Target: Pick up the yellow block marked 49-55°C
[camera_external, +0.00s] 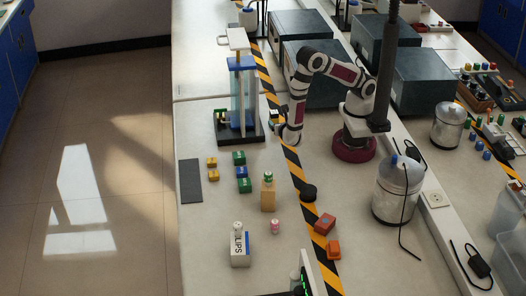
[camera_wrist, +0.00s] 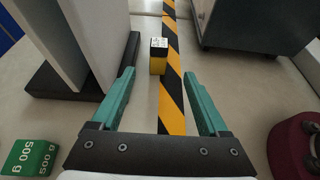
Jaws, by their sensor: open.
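A small yellow block (camera_wrist: 158,66) with a black upper part and a white label on top stands in the wrist view, beside the striped tape. Its lettering is too small to read. It also shows in the external view (camera_external: 273,122), partly hidden beside my gripper. My gripper (camera_wrist: 160,76) is open and empty in the wrist view, its two teal fingers apart, with the block beyond and between the fingertips. In the external view my gripper (camera_external: 285,132) points down near the tape. Two other small yellow blocks, an upper one (camera_external: 212,162) and a lower one (camera_external: 213,175), lie further left; their marks are unreadable.
A tall stand on a black base (camera_external: 226,138) is close on the left. Dark grey boxes (camera_external: 305,65) stand behind. A green 500 g block (camera_wrist: 30,157) lies at lower left.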

